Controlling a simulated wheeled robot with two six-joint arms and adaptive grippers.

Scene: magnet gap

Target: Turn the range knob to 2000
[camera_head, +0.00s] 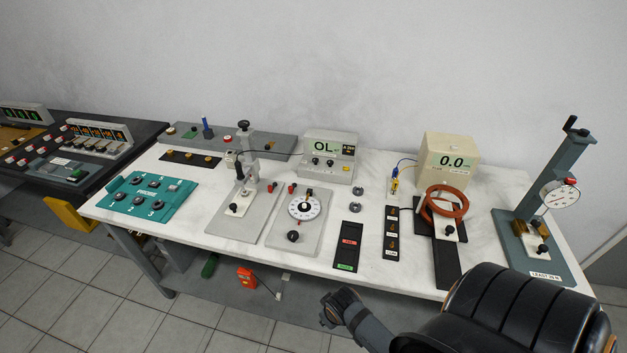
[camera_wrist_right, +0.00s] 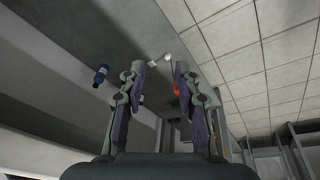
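A grey meter (camera_head: 330,145) stands at the back middle of the white table. Its screen reads OL, and a smaller dark label or screen beside it is too small to read surely. Two small dark knobs (camera_head: 323,161) sit on its front; I cannot tell which is the range knob or where either points. My right gripper (camera_head: 335,306) is low in front of the table's front edge, well apart from the meter. In the right wrist view my right gripper (camera_wrist_right: 160,68) has its fingers spread with nothing between them. My left gripper is in neither view.
In front of the meter is a plate with a round white dial (camera_head: 305,207). A cream meter (camera_head: 450,160) reading 0.0 stands to the right, near a copper-coloured ring (camera_head: 447,200). A dial-gauge stand (camera_head: 560,195) is at far right.

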